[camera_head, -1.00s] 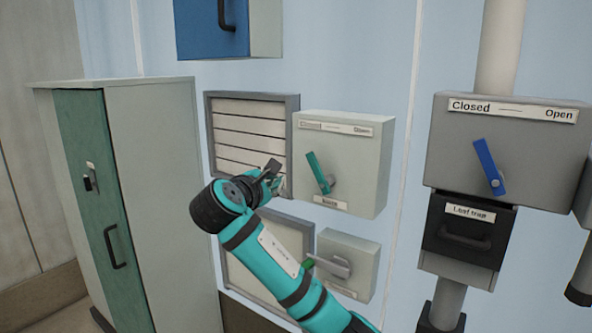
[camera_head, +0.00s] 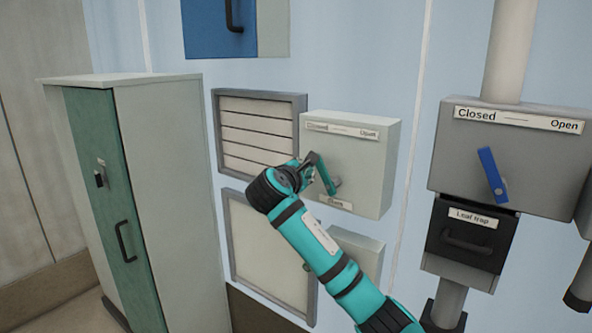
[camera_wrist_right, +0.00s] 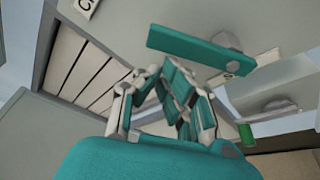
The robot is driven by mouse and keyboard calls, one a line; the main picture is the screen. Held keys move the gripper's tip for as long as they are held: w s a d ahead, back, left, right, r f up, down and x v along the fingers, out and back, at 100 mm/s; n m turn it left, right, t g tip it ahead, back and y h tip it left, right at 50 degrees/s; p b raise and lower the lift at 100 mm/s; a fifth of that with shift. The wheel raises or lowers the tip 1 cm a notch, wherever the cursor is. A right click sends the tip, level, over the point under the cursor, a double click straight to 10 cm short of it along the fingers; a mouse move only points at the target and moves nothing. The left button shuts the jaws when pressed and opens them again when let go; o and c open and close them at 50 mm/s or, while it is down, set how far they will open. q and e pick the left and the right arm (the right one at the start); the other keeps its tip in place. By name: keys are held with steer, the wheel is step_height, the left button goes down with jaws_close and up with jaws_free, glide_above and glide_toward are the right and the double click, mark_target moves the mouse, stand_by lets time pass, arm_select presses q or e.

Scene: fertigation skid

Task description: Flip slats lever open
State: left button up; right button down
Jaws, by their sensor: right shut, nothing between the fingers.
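The teal lever (camera_head: 326,176) is on a pale grey box (camera_head: 372,160) with a Closed–Open strip on top. It leans up and left, toward the Closed end. The small label below it is partly hidden by my arm. A slatted panel (camera_head: 258,133) is to the left of the box, its slats lying flat. My right gripper (camera_head: 311,167) is shut and empty at the lever's left side. In the right wrist view the lever (camera_wrist_right: 205,52) crosses just beyond the fingers (camera_wrist_right: 165,92); I cannot tell whether they touch it. My left gripper is not in view.
A larger grey box with a blue lever (camera_head: 492,174) stands to the right, above a black leaf trap drawer (camera_head: 467,238). A lower panel (camera_head: 250,240) and small box (camera_head: 362,252) are partly behind my arm. A green-doored cabinet (camera_head: 165,190) stands left.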

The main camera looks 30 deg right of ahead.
mark_target(320, 160)
steer(key=shift+s+d+r+m+t+b, duration=0.1)
steer(key=shift+s+r+m+t+b, duration=0.25)
steer(key=shift+m, duration=0.35)
stand_by(0.6)
steer(key=s+m+b, duration=0.1)
steer(key=m, duration=0.1)
steer(key=s+d+r+m+t+h+b, duration=0.1)
steer(key=m+b, duration=0.1)
steer(key=s+m+b, duration=0.1)
steer(key=m, duration=0.1)
steer(key=shift+d+r+t+b, duration=0.15)
steer(key=shift+r+t+b, duration=0.2)
steer(key=shift+b, duration=0.05)
steer(key=m+b, duration=0.1)
steer(key=s+m+h+b, duration=0.1)
steer(key=m, duration=0.1)
steer(key=s+d+m+h+b, duration=0.1)
steer(key=shift+s+r+b, duration=0.2)
steer(key=shift+r+b, duration=0.1)
steer(key=shift+b, duration=0.05)
steer(key=shift+m, duration=0.4)
